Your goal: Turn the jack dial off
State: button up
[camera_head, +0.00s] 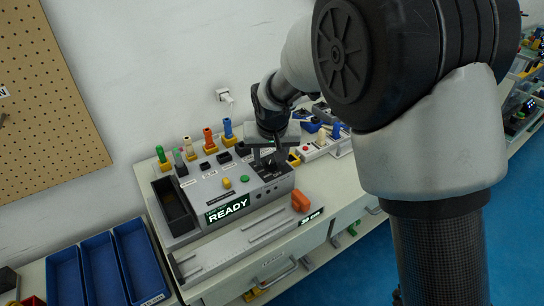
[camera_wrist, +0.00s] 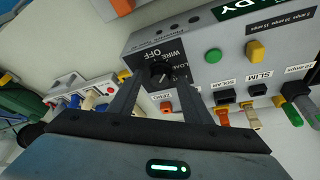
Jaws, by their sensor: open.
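The dial (camera_wrist: 160,73) is a round black knob on a black panel of the grey tester box (camera_head: 205,222). In the wrist view, white lettering around it includes OFF and WIRE; its exact setting is hard to tell. My gripper (camera_wrist: 160,83) is open, with one finger on each side of the dial. I cannot tell whether the fingers touch it. In the head view my gripper (camera_head: 266,156) reaches down over the box's right end, largely hiding the dial. The box's display (camera_head: 227,209) reads READY.
A yellow button (camera_head: 227,183) and a green button (camera_head: 244,179) sit left of the dial panel. Several coloured plugs stand behind the box, including an orange one (camera_head: 209,138). A slide rail with an orange handle (camera_head: 300,201) lies in front. Blue bins (camera_head: 103,270) are at lower left.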

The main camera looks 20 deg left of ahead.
jog(key=c, duration=1)
jog(key=shift+c, duration=0.2)
jog(key=n, duration=0.2)
jog(key=n+y, duration=0.1)
jog(key=shift+w+d+n+g+p, duration=0.1)
jog(key=shift+d+n+g+p, duration=0.1)
jog(key=shift+n+g+p, duration=0.15)
jog(key=n, duration=0.2)
jog(key=n+g+y+p, duration=0.1)
jog(key=n, duration=0.2)
jog(key=shift+w+g, duration=0.1)
jog(key=shift+g, duration=0.15)
jog(key=shift+n+p, duration=0.25)
jog(key=shift+p, duration=0.05)
jog(key=o, duration=1)
